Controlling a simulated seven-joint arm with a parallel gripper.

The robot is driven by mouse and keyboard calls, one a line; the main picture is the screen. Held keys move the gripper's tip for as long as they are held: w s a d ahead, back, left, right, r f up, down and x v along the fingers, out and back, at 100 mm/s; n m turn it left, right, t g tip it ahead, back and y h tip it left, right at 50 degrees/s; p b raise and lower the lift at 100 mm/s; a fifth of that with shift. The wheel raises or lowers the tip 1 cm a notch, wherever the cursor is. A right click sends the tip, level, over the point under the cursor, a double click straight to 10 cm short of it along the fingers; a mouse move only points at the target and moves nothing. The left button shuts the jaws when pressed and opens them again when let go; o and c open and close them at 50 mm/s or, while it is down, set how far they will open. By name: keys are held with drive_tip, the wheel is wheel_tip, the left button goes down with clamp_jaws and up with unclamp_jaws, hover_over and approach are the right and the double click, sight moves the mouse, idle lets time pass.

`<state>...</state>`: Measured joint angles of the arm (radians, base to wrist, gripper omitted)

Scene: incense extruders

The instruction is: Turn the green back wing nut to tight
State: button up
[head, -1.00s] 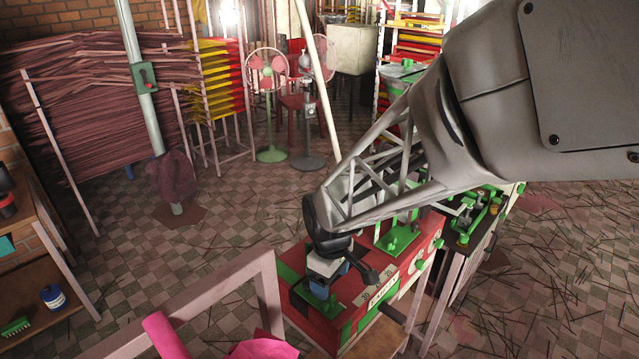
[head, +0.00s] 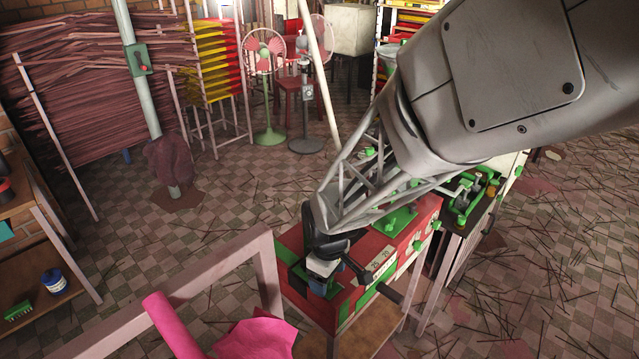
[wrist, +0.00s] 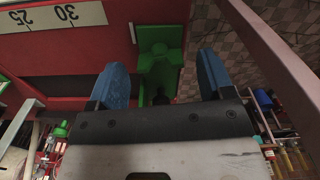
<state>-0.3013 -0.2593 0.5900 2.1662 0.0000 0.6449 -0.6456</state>
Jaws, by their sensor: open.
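The red extruder box (head: 378,286) has green fittings and a white number scale, and it stands on a stand. My gripper (head: 325,284) is low at the box's near left end in the head view. In the wrist view its two blue fingers (wrist: 164,78) are apart and empty. A green fitting (wrist: 158,62) on a green plate lies between and beyond the fingertips, with no visible contact. I cannot tell whether it is the back wing nut. The scale (wrist: 50,17) shows 25 and 30 at upper left. My gripper and wrist hide part of this end in the head view.
A pale frame (head: 170,300) and pink cloth (head: 262,338) stand at the near left of the box. A second machine with green parts (head: 470,200) is behind to the right. Fans (head: 268,90) and stacked incense bundles (head: 80,100) are farther back. Sticks litter the floor.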

drive_tip(key=shift+f, duration=0.8)
drive_tip(key=c, duration=0.9)
drive_tip(key=shift+m, duration=0.8)
drive_tip(key=o, duration=0.9)
